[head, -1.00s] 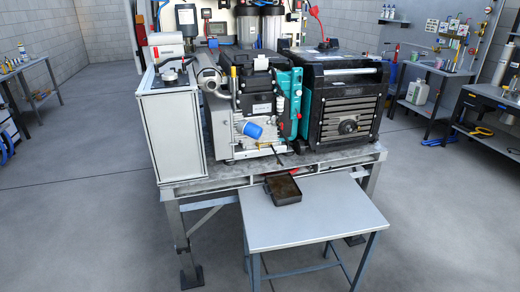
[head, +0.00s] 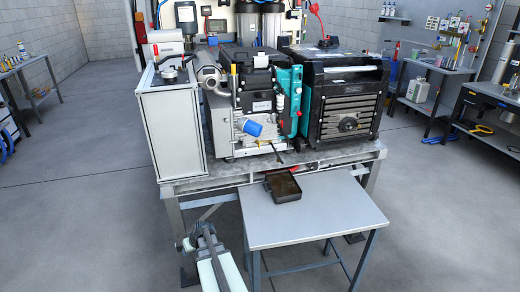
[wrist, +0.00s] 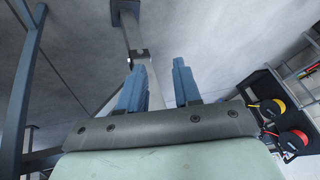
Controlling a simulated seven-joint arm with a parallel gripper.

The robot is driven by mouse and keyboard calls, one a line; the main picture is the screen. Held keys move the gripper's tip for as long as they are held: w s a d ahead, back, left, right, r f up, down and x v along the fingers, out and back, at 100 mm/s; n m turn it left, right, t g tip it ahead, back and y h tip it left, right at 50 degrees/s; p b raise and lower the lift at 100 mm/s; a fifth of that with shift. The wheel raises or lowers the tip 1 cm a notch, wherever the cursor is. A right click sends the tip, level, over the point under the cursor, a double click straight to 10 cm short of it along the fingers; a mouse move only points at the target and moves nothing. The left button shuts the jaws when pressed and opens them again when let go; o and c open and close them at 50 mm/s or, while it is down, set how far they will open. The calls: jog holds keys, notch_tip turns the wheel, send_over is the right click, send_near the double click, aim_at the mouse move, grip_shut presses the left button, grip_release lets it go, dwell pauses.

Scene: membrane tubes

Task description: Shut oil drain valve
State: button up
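My gripper shows in the wrist view (wrist: 158,78) with its two blue fingers apart and nothing between them. In the head view my pale arm rises at the bottom, left of the small table, with its grey end (head: 205,238) below the bench, well away from the engine. The engine (head: 258,105) has a blue filter (head: 253,129) on its front. Small dark and brass fittings (head: 278,150) sit low on it, and a red handle-like part (head: 294,169) shows below, by the bench edge. Which is the drain valve, and its position, is too small to tell.
A black pan (head: 283,187) holding dark liquid sits on the small grey table (head: 325,212). The engine, a white cabinet (head: 172,125) and a black generator (head: 345,100) stand on the metal bench (head: 215,172). Floor left of the table is open.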

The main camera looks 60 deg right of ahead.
jog(key=d+r+m+t+h, duration=0.1)
jog(key=d+r, duration=0.4)
jog(key=d, duration=0.2)
jog(key=d+r+t+h, duration=0.1)
jog(key=d+r+h, duration=0.1)
jog(key=d+r, duration=0.35)
jog(key=m+t+h, duration=0.2)
jog(key=m+h, duration=0.1)
jog(key=h, duration=0.4)
send_near(259, 145)
jog(key=x, duration=0.9)
jog(key=shift+d+f, duration=0.15)
jog(key=shift+d, duration=0.15)
grip_shut()
